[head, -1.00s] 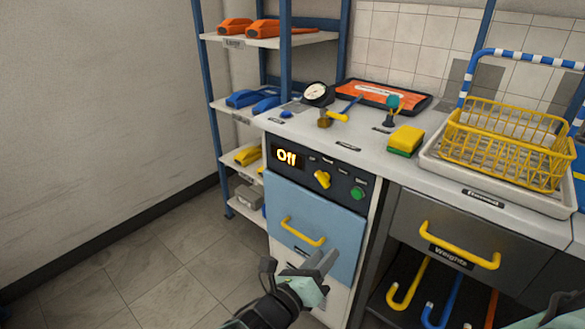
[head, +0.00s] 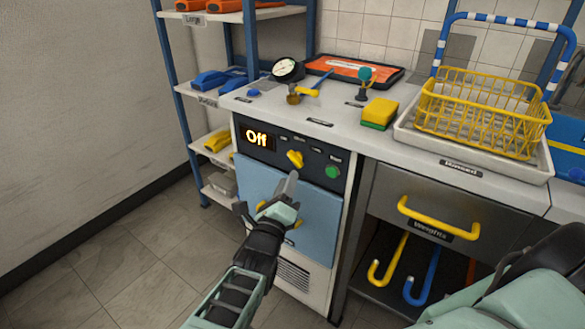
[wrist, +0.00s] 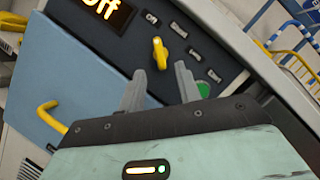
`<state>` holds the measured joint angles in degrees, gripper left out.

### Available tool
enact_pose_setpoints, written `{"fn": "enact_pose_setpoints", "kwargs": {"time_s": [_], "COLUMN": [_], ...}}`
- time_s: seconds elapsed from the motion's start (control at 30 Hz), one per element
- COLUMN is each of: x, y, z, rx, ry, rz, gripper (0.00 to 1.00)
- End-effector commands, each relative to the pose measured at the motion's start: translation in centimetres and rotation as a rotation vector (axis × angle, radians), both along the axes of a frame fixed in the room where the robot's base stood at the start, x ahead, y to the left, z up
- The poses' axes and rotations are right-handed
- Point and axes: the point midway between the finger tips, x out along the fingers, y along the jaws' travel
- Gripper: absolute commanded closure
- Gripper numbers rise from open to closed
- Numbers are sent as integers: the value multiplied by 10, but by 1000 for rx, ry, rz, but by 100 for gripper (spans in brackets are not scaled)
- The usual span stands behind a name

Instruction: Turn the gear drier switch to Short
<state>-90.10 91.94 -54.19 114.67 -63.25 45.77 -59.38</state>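The gear drier (head: 300,205) has a dark control panel above a blue door. Its display (head: 257,138) reads "Off". The yellow switch knob (head: 295,159) sits mid-panel with small labels above it; it also shows in the wrist view (wrist: 160,53). A green button (head: 332,172) is to its right. My gripper (head: 291,175) is just below the knob in the head view. In the wrist view my gripper (wrist: 160,82) has its two fingers apart, with the knob beyond and roughly between the tips, not visibly touched. The green button (wrist: 203,90) is partly hidden by the right finger.
The worktop above holds a gauge (head: 287,69), a sponge (head: 380,113) and a yellow basket (head: 480,120). A drawer with a yellow handle (head: 438,217) is to the right. The drier door's yellow handle (wrist: 52,115) sticks out below the panel. Shelves stand at left.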

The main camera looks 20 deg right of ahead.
Motion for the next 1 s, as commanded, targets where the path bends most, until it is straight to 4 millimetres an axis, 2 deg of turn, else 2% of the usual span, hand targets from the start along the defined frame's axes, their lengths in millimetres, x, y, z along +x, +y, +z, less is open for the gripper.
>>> {"fn": "enact_pose_setpoints", "kwargs": {"time_s": [0.1,0.3,0.73,0.8,0.87,1.0], "x": [18,38,44,44,44,44], "y": [-14,-28,-33,-33,-33,-33], "z": [5,11,14,14,14,14], "rx": [-1,1,1,1,1,1], "ry": [-1,-2,0,0,0,0], "rz": [-3,-2,-1,-1,-1,-1], "gripper": [66,66,66,86,100,100]}}
